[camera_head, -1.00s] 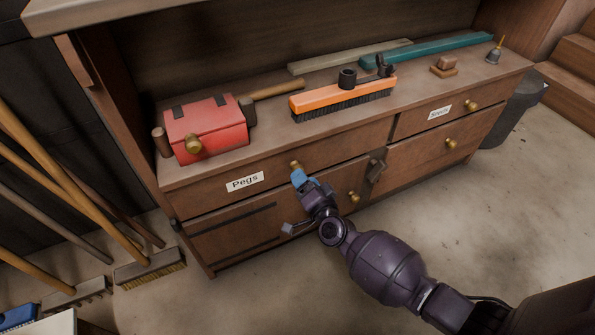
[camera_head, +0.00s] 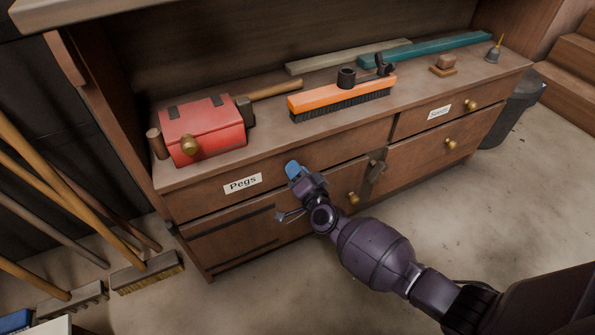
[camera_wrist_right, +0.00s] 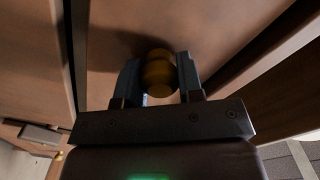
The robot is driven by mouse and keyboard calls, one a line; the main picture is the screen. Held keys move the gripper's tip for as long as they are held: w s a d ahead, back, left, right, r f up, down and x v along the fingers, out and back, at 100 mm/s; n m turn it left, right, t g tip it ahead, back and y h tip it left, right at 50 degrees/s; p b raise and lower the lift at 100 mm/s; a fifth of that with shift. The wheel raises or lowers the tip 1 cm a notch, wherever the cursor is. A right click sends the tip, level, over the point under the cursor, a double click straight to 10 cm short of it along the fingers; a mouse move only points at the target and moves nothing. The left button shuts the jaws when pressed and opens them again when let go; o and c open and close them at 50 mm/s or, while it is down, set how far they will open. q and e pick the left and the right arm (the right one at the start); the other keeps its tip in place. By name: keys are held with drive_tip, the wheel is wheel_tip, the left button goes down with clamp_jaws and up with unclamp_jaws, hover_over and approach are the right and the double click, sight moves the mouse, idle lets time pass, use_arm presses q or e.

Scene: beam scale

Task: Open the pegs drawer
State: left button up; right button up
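The pegs drawer (camera_head: 215,196) is the upper left drawer of the wooden cabinet, marked by a white "Pegs" label (camera_head: 242,183). Its front looks flush with the cabinet. My right gripper (camera_head: 292,168) is at the drawer front, right of the label, and hides the knob in the head view. In the right wrist view, the brass knob (camera_wrist_right: 158,74) sits between the two fingers of my right gripper (camera_wrist_right: 160,78). The knob nearly fills the gap, and I cannot tell whether both fingers press on it. My left gripper is not in view.
A red box (camera_head: 203,130), a mallet (camera_head: 268,91), an orange brush (camera_head: 340,98) and a teal bar (camera_head: 430,49) lie on the cabinet top. A lower door knob (camera_head: 352,198) is near my right forearm. Brooms (camera_head: 147,272) lean at the left. The floor in front is clear.

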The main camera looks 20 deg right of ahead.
clamp_jaws()
drive_tip(key=shift+s, duration=0.15)
